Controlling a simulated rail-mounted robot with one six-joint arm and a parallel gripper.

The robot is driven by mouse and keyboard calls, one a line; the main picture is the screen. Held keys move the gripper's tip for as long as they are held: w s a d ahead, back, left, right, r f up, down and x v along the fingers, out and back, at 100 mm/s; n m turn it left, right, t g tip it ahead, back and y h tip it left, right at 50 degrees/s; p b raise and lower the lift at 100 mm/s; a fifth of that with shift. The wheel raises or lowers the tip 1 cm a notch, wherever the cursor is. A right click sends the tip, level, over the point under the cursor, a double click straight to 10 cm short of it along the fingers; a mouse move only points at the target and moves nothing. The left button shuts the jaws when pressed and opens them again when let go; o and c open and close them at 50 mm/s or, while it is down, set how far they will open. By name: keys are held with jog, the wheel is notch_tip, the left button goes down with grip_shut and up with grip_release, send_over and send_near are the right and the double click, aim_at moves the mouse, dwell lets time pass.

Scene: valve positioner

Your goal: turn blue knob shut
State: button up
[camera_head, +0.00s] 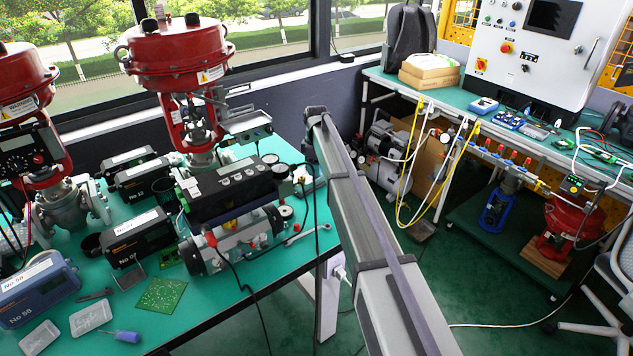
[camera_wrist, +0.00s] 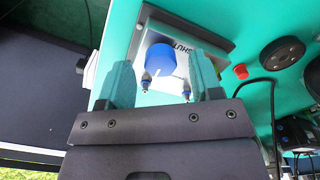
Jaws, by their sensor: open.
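The blue knob (camera_wrist: 160,61) shows in the wrist view on a pale plate (camera_wrist: 145,39) with a dark "SHUT" label beside the knob. My gripper (camera_wrist: 160,74) is open in the wrist view, with one finger on each side of the knob in the picture. The jaws look empty, and I cannot tell whether either finger touches the knob. The fingers and the gripper body hide the lower part of the plate. I cannot make out the blue knob or my gripper in the head view.
In the wrist view, a red button (camera_wrist: 240,71), a round black part (camera_wrist: 282,53) and a black cable lie to the right. In the head view, the green bench (camera_head: 205,308) holds red valves (camera_head: 178,52), several positioner boxes and a circuit board (camera_head: 161,295).

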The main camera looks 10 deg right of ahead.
jog(key=shift+f, duration=0.75)
jog(key=shift+r, duration=0.15)
jog(key=c, duration=0.9)
